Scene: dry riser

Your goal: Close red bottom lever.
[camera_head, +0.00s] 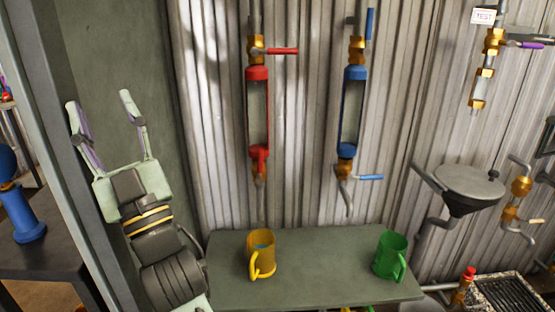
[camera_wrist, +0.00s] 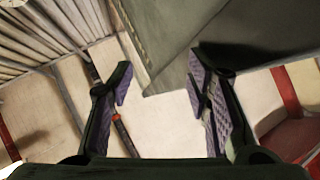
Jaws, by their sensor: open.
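The red bottom lever (camera_head: 262,164) is at the lower end of the red-framed sight tube (camera_head: 257,110) on the corrugated wall. It appears upright, in line with the pipe, though it is small here. The red top lever (camera_head: 283,51) points sideways to the right. My gripper (camera_head: 99,100) is at the left, well away from the red lever, with its fingers pointing up and apart. In the wrist view my gripper (camera_wrist: 160,78) is open and empty. The red lever does not show there.
A grey-green table (camera_head: 325,270) stands below the pipes, with a yellow mug (camera_head: 261,255) and a green mug (camera_head: 390,255). A blue-framed tube (camera_head: 352,110) with a sideways blue lower lever (camera_head: 370,177) is right of the red one. A grey post (camera_head: 60,130) is close left of my arm.

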